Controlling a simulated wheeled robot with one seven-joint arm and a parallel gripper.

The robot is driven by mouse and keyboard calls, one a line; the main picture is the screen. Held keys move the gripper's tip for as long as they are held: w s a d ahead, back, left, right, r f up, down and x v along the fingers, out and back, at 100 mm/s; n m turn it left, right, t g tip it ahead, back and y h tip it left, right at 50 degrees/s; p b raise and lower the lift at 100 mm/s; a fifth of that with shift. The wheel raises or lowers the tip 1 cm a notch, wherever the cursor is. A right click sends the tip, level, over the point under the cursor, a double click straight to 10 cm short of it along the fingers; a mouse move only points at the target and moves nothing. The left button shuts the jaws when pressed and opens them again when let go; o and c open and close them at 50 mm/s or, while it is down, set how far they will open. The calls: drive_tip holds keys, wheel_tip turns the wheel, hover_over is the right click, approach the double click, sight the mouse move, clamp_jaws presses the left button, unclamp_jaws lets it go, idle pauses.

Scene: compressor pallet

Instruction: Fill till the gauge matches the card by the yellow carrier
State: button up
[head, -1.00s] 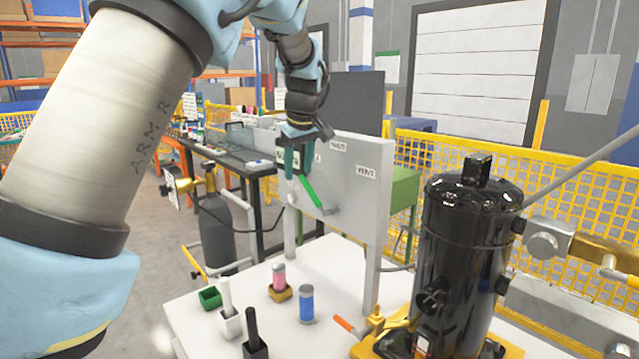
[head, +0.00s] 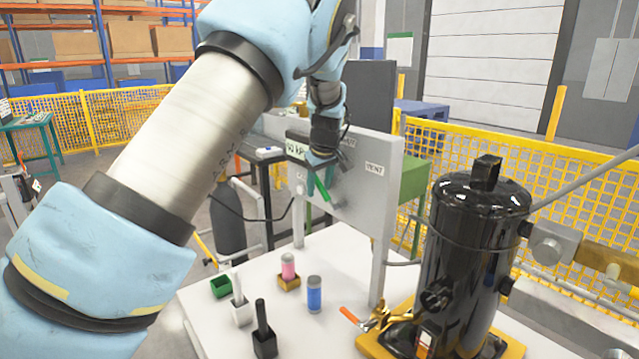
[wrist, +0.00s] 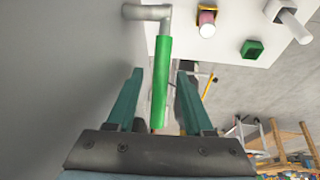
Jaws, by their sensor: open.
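The green lever handle (head: 324,190) sits on the front of the grey panel (head: 372,205), tilted. My gripper (head: 318,184) is at the handle. In the wrist view my gripper (wrist: 160,78) is open, with the green handle (wrist: 160,85) between its teal fingers and gaps on both sides. The gauge display (head: 297,149) on the panel is partly covered by my arm; "kPa" shows, but the number is not clear. A yellow carrier (head: 290,284) on the white table holds a pink-banded vial (head: 288,266). I cannot make out a readable card beside it.
The white table (head: 345,258) bears a blue-banded vial (head: 314,294), a green carrier (head: 221,287), and white and black holders with sticks. A black compressor (head: 470,250) stands at right on a yellow base. A grey gas bottle (head: 228,222) stands behind the table; yellow mesh fencing lies beyond.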

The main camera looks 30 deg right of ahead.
drive_tip(key=shift+f, duration=0.1)
clamp_jaws()
idle(0.4)
idle(1.0)
